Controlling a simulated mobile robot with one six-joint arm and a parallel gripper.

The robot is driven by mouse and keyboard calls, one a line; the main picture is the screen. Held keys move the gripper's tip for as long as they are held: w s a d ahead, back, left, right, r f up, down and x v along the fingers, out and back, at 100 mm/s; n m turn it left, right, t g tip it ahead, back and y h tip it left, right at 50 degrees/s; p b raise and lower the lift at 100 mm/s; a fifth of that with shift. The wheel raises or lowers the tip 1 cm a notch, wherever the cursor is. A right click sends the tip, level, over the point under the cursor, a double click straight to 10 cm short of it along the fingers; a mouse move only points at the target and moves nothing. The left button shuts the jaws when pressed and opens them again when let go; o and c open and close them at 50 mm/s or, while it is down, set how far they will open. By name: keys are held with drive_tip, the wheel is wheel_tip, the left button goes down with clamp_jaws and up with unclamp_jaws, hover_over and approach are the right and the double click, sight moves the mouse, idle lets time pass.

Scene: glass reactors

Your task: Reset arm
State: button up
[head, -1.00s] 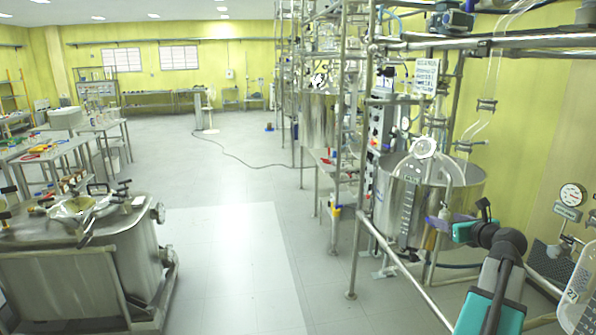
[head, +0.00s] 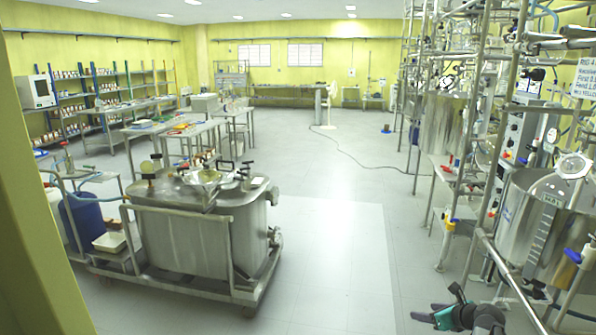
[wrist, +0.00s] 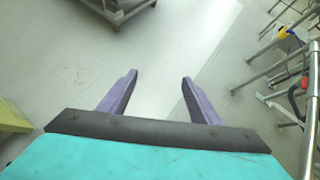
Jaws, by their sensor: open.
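My gripper (wrist: 160,78) is open in the wrist view. Its two purple fingers stand wide apart, with only the pale tiled floor behind them and nothing held. In the head view, part of my arm with teal and black parts shows low at the bottom right, in front of the glass reactor frame; my gripper (head: 424,318) is there, small and partly cut off by the lower edge.
A wheeled steel tank (head: 190,235) stands at left centre, with blue containers (head: 85,218) beside it. A steel vessel (head: 548,222) and metal pipe frames line the right. Tables (head: 175,135) stand behind the tank. The middle floor (head: 335,245) is clear.

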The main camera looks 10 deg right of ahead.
drive_tip(key=s+a+f+n+g+y+b, duration=0.1)
drive_tip(key=s+a+f+n+g+y, duration=0.25)
drive_tip(key=a+f, duration=0.95)
drive_tip(key=s+a+f+n+g+h+b, duration=0.1)
drive_tip(key=s+a+f+n+g, duration=0.4)
drive_tip(key=a+f, duration=0.85)
drive_tip(key=s+a+f+n+g+b, duration=0.2)
drive_tip(key=s+a+f+n, duration=0.6)
drive_tip(key=s+a, duration=0.4)
drive_tip(key=s+a+f+n+g+h, duration=0.1)
drive_tip(key=s+f+n+g, duration=0.15)
drive_tip(key=s, duration=0.35)
drive_tip(key=s+f+n+g+h, duration=0.1)
drive_tip(key=s+f+n, duration=0.25)
drive_tip(key=s, duration=0.25)
drive_tip(key=s+d+r+n+g+h, duration=0.1)
drive_tip(key=s+d+n, duration=0.4)
drive_tip(key=n, duration=0.6)
drive_tip(key=shift+s+d+r+g+h, duration=0.15)
drive_tip(key=shift+d+r+g+h, duration=0.15)
drive_tip(key=shift+d+h, duration=0.4)
